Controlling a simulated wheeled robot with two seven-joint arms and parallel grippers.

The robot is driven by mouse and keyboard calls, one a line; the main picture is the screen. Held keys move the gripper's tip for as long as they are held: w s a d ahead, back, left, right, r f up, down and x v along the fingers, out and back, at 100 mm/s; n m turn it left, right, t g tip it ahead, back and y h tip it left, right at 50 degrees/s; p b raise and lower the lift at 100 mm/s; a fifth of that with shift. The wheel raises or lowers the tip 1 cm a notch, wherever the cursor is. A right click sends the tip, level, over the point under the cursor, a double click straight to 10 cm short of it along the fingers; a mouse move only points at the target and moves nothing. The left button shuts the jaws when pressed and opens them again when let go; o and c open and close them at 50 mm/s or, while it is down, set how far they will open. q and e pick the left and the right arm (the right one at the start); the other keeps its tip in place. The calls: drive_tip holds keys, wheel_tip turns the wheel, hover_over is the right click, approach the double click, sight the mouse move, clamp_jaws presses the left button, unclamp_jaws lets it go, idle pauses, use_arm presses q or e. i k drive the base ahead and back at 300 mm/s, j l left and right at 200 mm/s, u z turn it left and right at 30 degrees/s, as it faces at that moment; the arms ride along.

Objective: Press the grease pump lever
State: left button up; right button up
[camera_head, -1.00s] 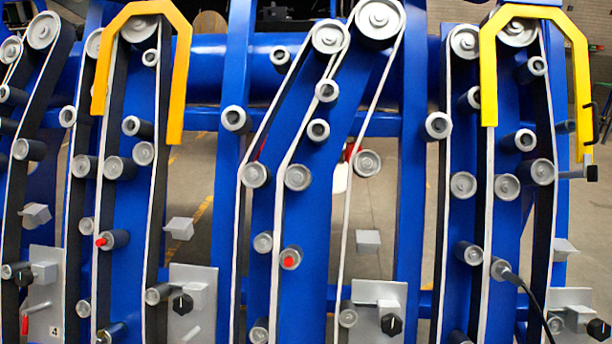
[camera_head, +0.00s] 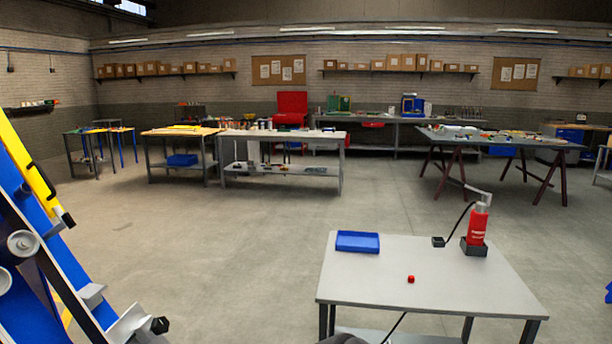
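The grease pump is a red cylinder (camera_head: 477,225) standing upright in a dark base (camera_head: 474,247) at the back right of a small grey table (camera_head: 430,288). Its grey lever (camera_head: 478,190) sticks out from the top and slants up to the left. A black hose (camera_head: 456,224) curves from the pump to a small black block (camera_head: 438,242) on the table. Neither of my grippers shows in the head view. A dark rounded shape at the bottom edge is too little in view to tell.
A blue tray (camera_head: 357,242) and a small red cap (camera_head: 411,279) lie on the table. The blue harvester chassis (camera_head: 40,240) fills the left edge. Open concrete floor (camera_head: 220,240) lies between. Workbenches (camera_head: 283,146) stand along the back.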

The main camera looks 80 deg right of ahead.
sight(449, 178)
drive_tip(key=z, duration=3.65)
